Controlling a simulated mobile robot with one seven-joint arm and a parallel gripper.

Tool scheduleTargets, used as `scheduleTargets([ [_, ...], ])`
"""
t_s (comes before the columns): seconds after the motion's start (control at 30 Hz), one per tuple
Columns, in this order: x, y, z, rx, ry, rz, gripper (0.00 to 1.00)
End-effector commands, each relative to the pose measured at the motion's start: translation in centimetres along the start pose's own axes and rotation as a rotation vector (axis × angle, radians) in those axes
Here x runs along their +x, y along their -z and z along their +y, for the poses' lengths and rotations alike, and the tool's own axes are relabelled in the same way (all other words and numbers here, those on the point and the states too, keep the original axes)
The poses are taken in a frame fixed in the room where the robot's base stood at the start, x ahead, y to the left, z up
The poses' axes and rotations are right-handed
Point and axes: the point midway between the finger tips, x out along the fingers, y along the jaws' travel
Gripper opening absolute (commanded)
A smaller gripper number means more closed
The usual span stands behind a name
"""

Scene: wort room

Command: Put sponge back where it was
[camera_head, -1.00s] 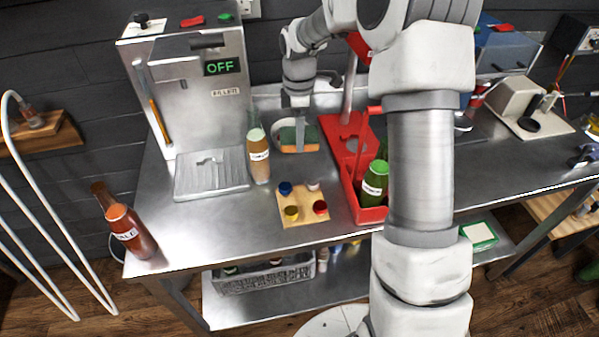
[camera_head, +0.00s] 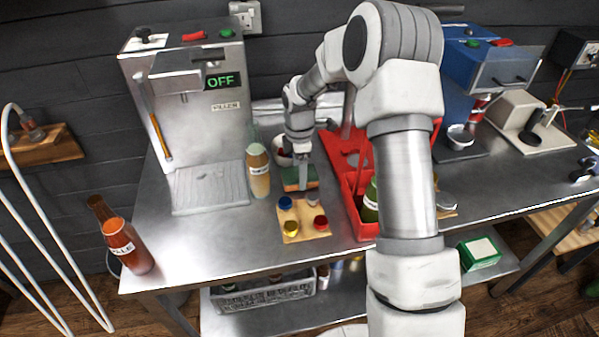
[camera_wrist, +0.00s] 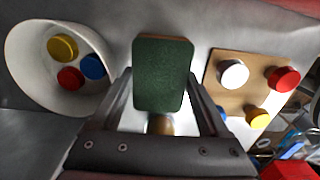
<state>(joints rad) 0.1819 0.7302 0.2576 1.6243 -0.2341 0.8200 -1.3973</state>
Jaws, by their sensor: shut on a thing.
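The sponge (camera_head: 299,178) has a green face and an orange-tan edge. My gripper (camera_head: 303,187) is shut on it, just behind the wooden board with caps (camera_head: 288,236). In the wrist view the sponge (camera_wrist: 163,75) is between the two fingers of my gripper (camera_wrist: 161,92). I cannot tell whether its underside touches the steel table. A white bowl (camera_head: 281,158) stands behind it, partly hidden by my arm. The wrist view shows yellow, red and blue caps inside the bowl (camera_wrist: 22,55).
The amber-filled bottle (camera_head: 258,172) stands left of the sponge, in front of the filler machine (camera_head: 190,110). The red carrier (camera_head: 361,215) with a green bottle is close on the right. A brown bottle (camera_head: 122,245) stands at the front left. Bare table lies left of the board.

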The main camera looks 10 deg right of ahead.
Motion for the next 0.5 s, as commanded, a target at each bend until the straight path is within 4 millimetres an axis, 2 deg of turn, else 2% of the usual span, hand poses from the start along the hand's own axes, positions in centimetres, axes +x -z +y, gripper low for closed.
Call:
scheduleTargets([
  [0.37, 0.68, 0.0, 0.05, 0.0, -0.002, 0.0, 0.18],
  [0.4, 0.63, 0.0, 0.06, 0.0, -0.003, 0.0, 0.82],
  [0.5, 0.58, 0.0, 0.06, 0.0, -0.002, 0.0, 1.0],
])
